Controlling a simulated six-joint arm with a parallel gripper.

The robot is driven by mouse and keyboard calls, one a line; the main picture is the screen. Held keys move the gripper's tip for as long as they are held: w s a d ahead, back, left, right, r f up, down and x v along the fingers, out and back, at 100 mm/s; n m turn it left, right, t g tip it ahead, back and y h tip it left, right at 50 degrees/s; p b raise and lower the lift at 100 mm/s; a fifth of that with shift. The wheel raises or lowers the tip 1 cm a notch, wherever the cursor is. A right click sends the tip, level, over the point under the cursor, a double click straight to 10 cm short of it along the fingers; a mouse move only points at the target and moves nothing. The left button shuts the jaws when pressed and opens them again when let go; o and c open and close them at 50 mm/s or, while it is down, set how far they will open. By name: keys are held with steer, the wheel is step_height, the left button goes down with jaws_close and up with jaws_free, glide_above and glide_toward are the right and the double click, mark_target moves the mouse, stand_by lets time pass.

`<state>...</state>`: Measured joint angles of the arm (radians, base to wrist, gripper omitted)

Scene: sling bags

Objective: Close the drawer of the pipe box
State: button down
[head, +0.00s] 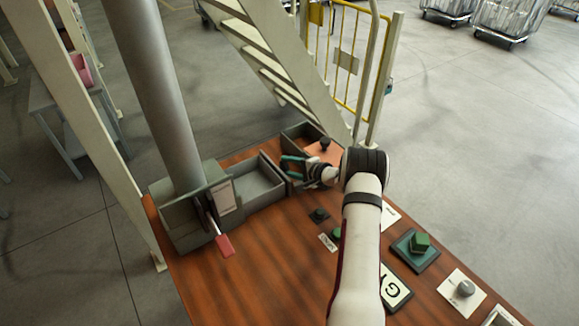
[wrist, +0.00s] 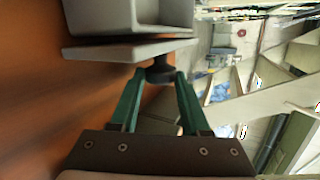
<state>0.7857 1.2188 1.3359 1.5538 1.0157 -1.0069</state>
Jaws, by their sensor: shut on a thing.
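The pipe box (head: 170,215) is a grey box at the left of the wooden table, with a thick grey pipe (head: 150,90) rising from it. Its grey drawer (head: 255,183) stands pulled out to the right and looks empty. My gripper (head: 287,168) is at the drawer's right end. In the wrist view, the green fingers of my gripper (wrist: 160,73) are closed around the dark knob (wrist: 161,70) on the drawer's front plate (wrist: 125,48). The knob is partly hidden by the fingers.
A tray with an orange inside (head: 325,157) and a black knob (head: 325,143) sits behind my gripper. A red lever (head: 225,246) sticks out in front of the pipe box. Stairs (head: 280,60) rise behind the table.

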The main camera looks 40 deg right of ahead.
mark_target(249, 198)
steer(key=a, duration=1.5)
steer(key=shift+a, duration=0.15)
steer(key=c, duration=0.7)
jaws_free()
steer(key=shift+o, duration=0.2)
steer(key=shift+s+r, duration=0.1)
steer(key=shift+s, duration=0.15)
steer(key=v, duration=1.5)
steer(key=shift+s, duration=0.15)
